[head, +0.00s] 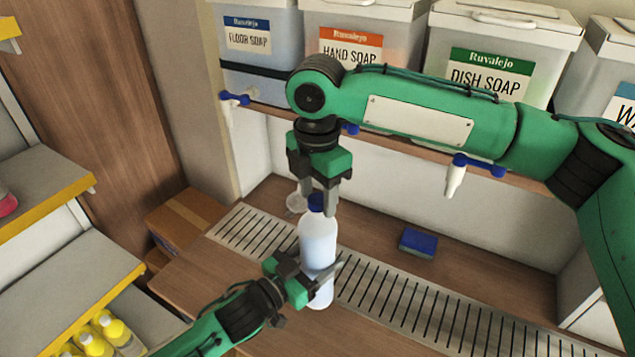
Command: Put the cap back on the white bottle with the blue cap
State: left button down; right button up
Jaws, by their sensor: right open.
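The white bottle (317,243) stands upright at the metal drain grating. Its blue cap (316,202) shows at the top of the neck; whether it is fully seated I cannot tell. My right gripper (319,200) points down from above, open, with its fingertips on either side of the cap. My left gripper (322,279) comes in from the lower left with its fingers around the bottle's lower body and looks shut on it. The fingers hide part of the bottle.
Drums labelled floor soap (259,62), hand soap (342,32) and dish soap (497,62) stand on the shelf behind, with blue-handled taps. A blue sponge (418,242) lies right of the bottle. A small clear round object (296,203) is beside the cap. Shelves with yellow-capped bottles (113,329) stand left.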

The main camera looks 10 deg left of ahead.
jog(key=c, duration=1)
jog(key=shift+c, duration=0.2)
jog(key=m, duration=0.6)
jog(key=shift+a+m, duration=0.1)
jog(key=shift+m, duration=0.3)
jog(key=m, duration=0.6)
jog(key=o, duration=1.1)
